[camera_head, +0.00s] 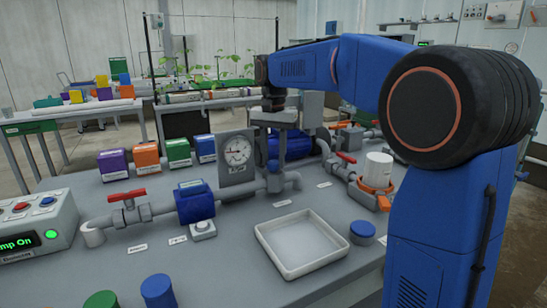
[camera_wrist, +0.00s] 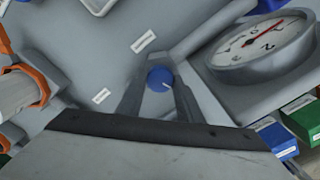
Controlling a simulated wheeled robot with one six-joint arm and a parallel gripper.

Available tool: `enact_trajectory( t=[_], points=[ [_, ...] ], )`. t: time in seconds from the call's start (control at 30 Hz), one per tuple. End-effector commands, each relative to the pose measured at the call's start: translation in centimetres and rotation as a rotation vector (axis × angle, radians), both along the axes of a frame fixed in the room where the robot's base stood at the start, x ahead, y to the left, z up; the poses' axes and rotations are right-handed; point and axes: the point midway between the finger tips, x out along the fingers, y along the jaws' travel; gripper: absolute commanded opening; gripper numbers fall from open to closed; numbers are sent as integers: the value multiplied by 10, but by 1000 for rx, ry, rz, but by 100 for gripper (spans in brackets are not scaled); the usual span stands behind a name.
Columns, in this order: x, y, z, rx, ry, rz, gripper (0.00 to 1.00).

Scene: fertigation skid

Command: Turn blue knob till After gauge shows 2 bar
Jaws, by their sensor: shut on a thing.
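The blue knob (camera_wrist: 158,76) is small and round with a pale pointer line, and shows between my gripper's fingers in the wrist view. My gripper (camera_wrist: 161,88) is shut on it, one finger on each side. In the head view my gripper (camera_head: 274,172) points down at the grey pipe beside the gauge, and I cannot make out the knob there. The gauge (camera_head: 238,152) is a round white dial on a grey plate, its label too small to read. It also shows in the wrist view (camera_wrist: 262,45) with a red needle; its exact reading is unclear.
A white tray (camera_head: 300,243) lies in front of the pipe. A red-handled valve (camera_head: 128,197) is at left and another (camera_head: 346,157) at right. Several coloured boxes (camera_head: 146,160) stand left of the gauge. A control box (camera_head: 35,222) reads "mp On" in part.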

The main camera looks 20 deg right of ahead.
Motion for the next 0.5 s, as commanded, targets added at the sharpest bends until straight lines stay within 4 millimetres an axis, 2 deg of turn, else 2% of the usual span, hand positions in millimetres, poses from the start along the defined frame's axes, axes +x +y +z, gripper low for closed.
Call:
enact_trajectory(
  t=[0.27, 0.5],
  points=[
    [0, 0, 0, 0, 0, 108, 11],
    [0, 0, 0, 0, 0, 306, 11]
  ],
)
